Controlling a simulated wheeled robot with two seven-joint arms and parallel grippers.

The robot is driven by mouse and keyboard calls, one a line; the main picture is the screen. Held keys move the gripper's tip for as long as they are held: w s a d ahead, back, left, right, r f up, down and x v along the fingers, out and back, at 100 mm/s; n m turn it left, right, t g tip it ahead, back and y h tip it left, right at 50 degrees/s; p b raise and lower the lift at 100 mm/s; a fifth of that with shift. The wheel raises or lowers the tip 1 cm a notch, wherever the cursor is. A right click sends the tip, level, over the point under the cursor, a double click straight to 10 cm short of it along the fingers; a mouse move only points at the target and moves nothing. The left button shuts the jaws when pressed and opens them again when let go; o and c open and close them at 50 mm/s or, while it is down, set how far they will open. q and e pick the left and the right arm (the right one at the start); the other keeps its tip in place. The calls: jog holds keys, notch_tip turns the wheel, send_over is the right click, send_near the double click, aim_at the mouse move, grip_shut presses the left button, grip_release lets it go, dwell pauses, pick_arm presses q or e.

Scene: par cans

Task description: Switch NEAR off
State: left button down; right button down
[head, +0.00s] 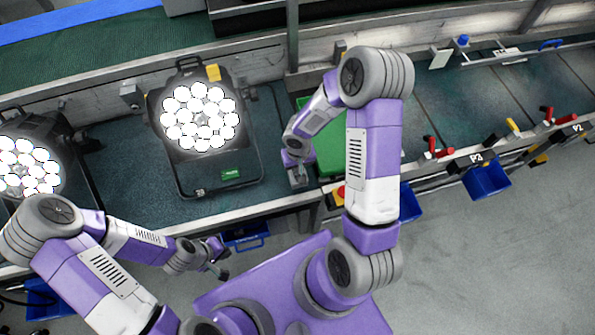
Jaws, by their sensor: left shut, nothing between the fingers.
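Two par cans stand on the dark green bench, both with their round clusters of lamps glowing white. The middle par can (213,178) faces up, with a yellow tag at its top right and a green label near its lower edge. The left par can (62,150) is partly cut off by the frame edge and partly behind my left arm. I cannot read which one is NEAR. My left gripper (222,262) is shut and empty, in front of the bench edge below the middle par can. My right gripper (299,178) is right of that can; its fingers are too small to judge.
A green panel (330,150) lies right of the middle can, partly behind my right arm. Blue bins (488,180) hang along the bench front. Red-handled clamps (434,145) line the right bench edge. Bench surface is bare between the two par cans.

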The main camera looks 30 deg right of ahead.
jog(key=shift+f+b, duration=0.95)
jog(key=shift+b, duration=0.1)
dwell(0.9)
jog(key=shift+r, duration=0.1)
jog(key=shift+r+p, duration=2.45)
jog(key=shift+r, duration=1.05)
jog(key=s+a+f+y+b, duration=0.1)
jog(key=s+a+f, duration=0.1)
jog(key=a+f, duration=0.1)
jog(key=s+a+f+y, duration=0.1)
jog(key=s+a+f, duration=0.1)
jog(key=a+f, duration=0.1)
jog(key=s+a+f+y+b, duration=0.1)
jog(key=s+a+f+y, duration=0.1)
jog(key=a, duration=0.3)
jog(key=shift+s+f+b, duration=0.35)
jog(key=shift+s+f, duration=0.15)
jog(key=shift+f, duration=0.25)
jog(key=s+f, duration=0.1)
jog(key=s+a+f, duration=0.1)
jog(key=s+a+f+b, duration=0.1)
jog(key=f, duration=0.1)
jog(key=shift+s+f, duration=0.1)
jog(key=shift+s, duration=0.3)
